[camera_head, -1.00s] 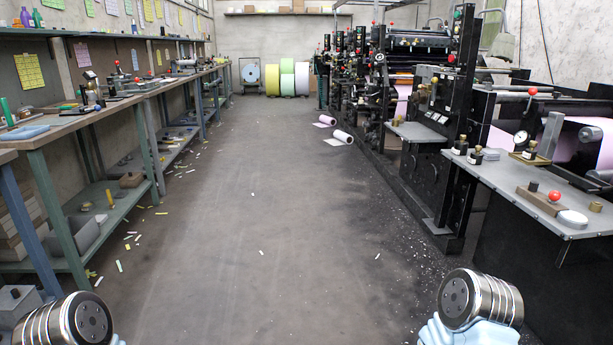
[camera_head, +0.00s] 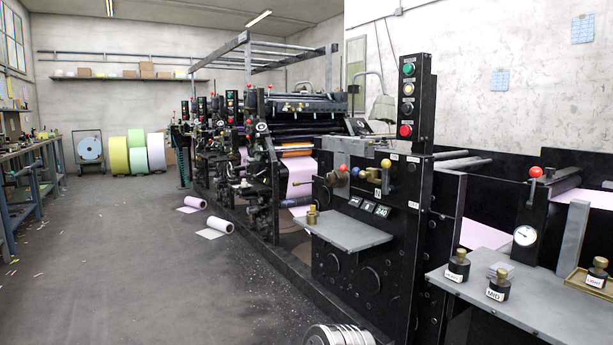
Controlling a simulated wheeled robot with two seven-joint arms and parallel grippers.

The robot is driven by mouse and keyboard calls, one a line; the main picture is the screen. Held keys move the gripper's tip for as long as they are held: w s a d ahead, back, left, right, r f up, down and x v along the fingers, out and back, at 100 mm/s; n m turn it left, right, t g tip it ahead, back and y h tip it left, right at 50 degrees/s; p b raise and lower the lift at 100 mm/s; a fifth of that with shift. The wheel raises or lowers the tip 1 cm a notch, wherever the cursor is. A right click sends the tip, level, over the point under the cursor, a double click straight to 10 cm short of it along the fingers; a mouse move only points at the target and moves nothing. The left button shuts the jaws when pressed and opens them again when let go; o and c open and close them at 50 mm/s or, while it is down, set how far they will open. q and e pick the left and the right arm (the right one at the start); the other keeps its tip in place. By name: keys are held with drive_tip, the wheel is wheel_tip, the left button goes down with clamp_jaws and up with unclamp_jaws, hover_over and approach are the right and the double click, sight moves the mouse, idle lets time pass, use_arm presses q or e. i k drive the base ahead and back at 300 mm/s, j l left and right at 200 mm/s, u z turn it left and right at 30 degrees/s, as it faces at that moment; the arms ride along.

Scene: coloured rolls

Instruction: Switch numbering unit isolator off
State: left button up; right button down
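A black press unit (camera_head: 345,265) stands right of centre, with small number plates (camera_head: 368,207) on its front that look like counter digits. Neither gripper is in view; only a silver joint of my arm shows at the bottom edge.
A grey shelf (camera_head: 347,232) juts out from the unit. Pink paper rolls (camera_head: 219,225) lie on the floor. The aisle at left is open, with a workbench (camera_head: 38,165) beyond.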

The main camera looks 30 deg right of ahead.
sight(387, 189)
drive_tip(key=i+z, duration=0.15)
drive_tip(key=i, duration=0.4)
drive_tip(key=i+j+z, duration=0.1)
drive_tip(key=i, duration=0.45)
drive_tip(key=i+j+z, duration=0.15)
drive_tip(key=i, duration=0.4)
drive_tip(key=i+j+z, duration=0.1)
drive_tip(key=i+z, duration=0.2)
drive_tip(key=z, duration=0.15)
drive_tip(key=i+j+z, duration=0.15)
drive_tip(key=i+z, duration=0.15)
drive_tip(key=z, duration=0.15)
drive_tip(key=i+j+z, duration=0.2)
drive_tip(key=z, duration=0.25)
drive_tip(key=i+j+z, duration=0.2)
drive_tip(key=j+z, duration=0.3)
drive_tip(key=i+j+z, duration=0.1)
drive_tip(key=j+z, duration=0.35)
drive_tip(key=i+j+z, duration=0.15)
drive_tip(key=j+z, duration=0.5)
drive_tip(key=j, duration=0.15)
drive_tip(key=i+j+z, duration=0.1)
drive_tip(key=j+z, duration=0.2)
drive_tip(key=j, duration=0.2)
